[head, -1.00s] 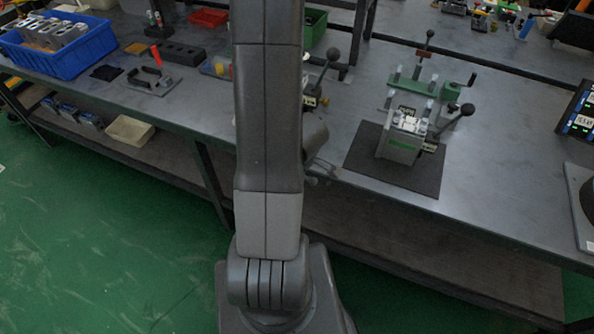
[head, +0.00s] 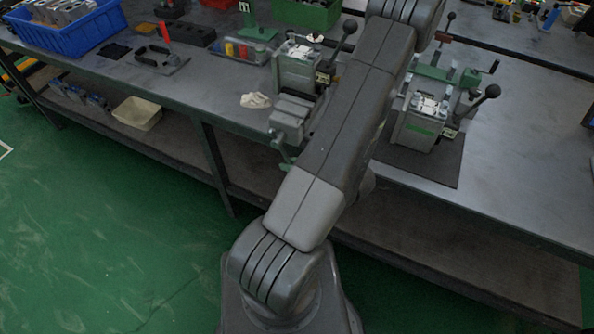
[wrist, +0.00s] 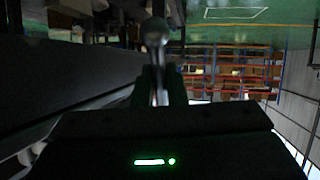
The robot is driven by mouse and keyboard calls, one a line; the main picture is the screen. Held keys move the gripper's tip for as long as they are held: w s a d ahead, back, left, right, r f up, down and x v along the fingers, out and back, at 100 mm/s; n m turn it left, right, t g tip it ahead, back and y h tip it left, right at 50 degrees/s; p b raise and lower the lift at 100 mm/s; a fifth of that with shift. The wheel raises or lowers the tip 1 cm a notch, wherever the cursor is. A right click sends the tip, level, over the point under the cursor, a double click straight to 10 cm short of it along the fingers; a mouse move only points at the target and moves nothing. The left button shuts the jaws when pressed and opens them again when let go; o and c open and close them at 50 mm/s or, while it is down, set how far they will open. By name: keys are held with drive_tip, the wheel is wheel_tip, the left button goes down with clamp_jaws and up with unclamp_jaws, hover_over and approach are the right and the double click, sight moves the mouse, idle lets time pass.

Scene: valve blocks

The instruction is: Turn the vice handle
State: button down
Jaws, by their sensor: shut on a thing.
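The exact grip on the rod is too dark to tell.
A second fixture (head: 425,115) with a black-ball lever stands on a dark mat (head: 440,165) at right. Bench space at far right is clear.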

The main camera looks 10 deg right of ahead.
drive_tip(key=a+t+y+b, duration=0.1)
drive_tip(key=b, duration=0.1)
drive_tip(key=w+a+t+y+b, duration=0.1)
drive_tip(key=b, duration=0.1)
drive_tip(key=w+f+t+y+b, duration=0.1)
drive_tip(key=b, duration=0.2)
drive_tip(key=shift+a+m+y, duration=0.4)
drive_tip(key=c, duration=1.6)
unclamp_jaws()
drive_tip(key=shift+v, duration=6.9)
